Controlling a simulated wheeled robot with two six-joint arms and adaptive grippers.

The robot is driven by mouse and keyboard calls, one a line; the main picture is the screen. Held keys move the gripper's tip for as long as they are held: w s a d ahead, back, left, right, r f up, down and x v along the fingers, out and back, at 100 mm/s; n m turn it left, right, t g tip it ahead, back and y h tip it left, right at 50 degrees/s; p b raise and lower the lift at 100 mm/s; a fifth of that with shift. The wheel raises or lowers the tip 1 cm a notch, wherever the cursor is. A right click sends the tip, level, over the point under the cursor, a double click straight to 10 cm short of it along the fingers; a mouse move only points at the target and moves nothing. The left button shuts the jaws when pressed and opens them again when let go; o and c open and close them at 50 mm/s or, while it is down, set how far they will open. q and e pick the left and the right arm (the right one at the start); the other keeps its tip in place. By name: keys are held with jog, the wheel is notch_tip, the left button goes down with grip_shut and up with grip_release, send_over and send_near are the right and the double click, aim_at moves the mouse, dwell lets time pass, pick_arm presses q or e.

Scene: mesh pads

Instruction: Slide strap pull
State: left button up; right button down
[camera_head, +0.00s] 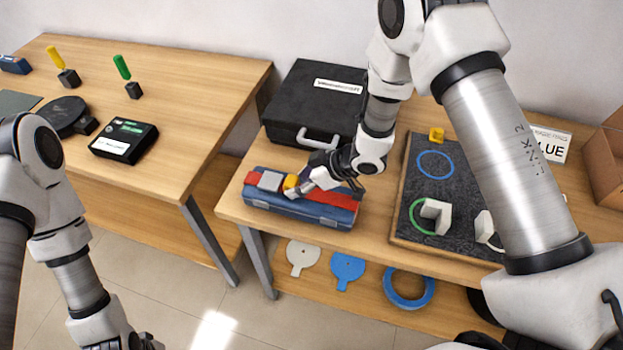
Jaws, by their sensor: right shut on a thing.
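A blue case (322,219) lies near the front left of the right-hand table. A red strap (340,200) runs along its top, with a grey block (271,181) at the strap's left part. A yellow strap pull (290,182) sits on the strap just right of the grey block. My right gripper (298,188) reaches in from the right, low over the case, and is shut on the yellow pull; its fingers hide part of the pull and strap. My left gripper (128,342) is at the bottom left edge, mostly cut off, far from the case.
A black hard case (310,97) stands close behind the blue case. A grey mesh board (415,170) with coloured rings and white blocks lies to the right. The left table (170,110) holds small tools and a black box, with a gap between the tables.

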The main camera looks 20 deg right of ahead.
jog(key=shift+a, duration=0.4)
jog(key=c, duration=0.6)
grip_release()
jog(key=shift+a, duration=0.1)
jog(key=shift+c, duration=0.2)
jog(key=shift+s+a+r, duration=0.1)
jog(key=shift+a+r, duration=0.25)
jog(key=shift+a, duration=0.1)
pick_arm(q)
jog(key=shift+s+a, duration=0.2)
jog(key=shift+a, duration=0.35)
pick_arm(e)
jog(key=shift+d, duration=0.1)
pick_arm(q)
jog(key=shift+f, duration=0.1)
pick_arm(e)
jog(key=shift+d+f, duration=0.1)
jog(key=v, duration=1.2)
